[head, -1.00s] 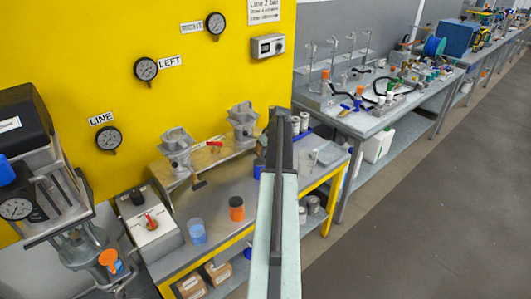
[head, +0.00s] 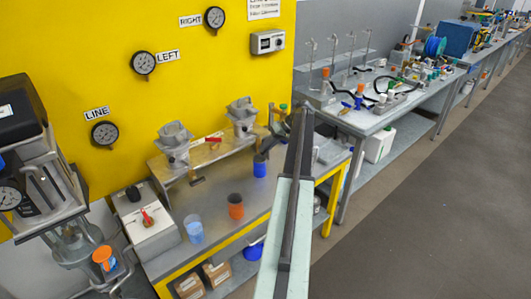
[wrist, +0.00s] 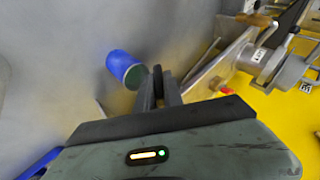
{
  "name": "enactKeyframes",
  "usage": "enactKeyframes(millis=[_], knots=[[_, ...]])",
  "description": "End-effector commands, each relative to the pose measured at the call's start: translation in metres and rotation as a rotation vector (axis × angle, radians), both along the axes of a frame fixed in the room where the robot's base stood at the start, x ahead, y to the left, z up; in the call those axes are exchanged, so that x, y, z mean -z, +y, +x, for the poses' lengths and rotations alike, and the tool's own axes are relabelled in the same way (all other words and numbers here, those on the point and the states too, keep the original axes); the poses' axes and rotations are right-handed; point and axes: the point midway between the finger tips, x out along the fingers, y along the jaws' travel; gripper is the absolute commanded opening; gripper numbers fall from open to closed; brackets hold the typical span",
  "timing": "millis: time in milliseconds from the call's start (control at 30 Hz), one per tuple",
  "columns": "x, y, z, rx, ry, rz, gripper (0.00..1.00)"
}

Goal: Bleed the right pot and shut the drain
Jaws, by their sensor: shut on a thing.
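The right pot (head: 243,118) is a grey metal pot on the raised shelf under the RIGHT gauge (head: 215,17). It also shows at the upper right of the wrist view (wrist: 262,58). My gripper (head: 270,140) is beside the right pot, just behind a blue cup. In the wrist view its fingers (wrist: 159,88) are close together on a small dark piece (wrist: 158,76), which looks like the right pot's drain handle. My fingers hide most of it. The blue cup (head: 260,166) stands below the pot, and shows in the wrist view (wrist: 125,68).
The left pot (head: 174,146) stands on the same shelf, with a dark drain handle (head: 197,182) below it. An orange cup (head: 236,206) and a pale blue cup (head: 193,229) stand on the bench. A control box (head: 150,228) with a red lever is at left.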

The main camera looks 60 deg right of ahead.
Motion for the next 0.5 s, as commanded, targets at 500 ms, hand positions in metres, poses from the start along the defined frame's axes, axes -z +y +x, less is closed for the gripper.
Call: enactKeyframes(millis=[500], knots=[[0.0016,-0.0003,-0.0020,-0.003,-0.045,0.153,0.00]])
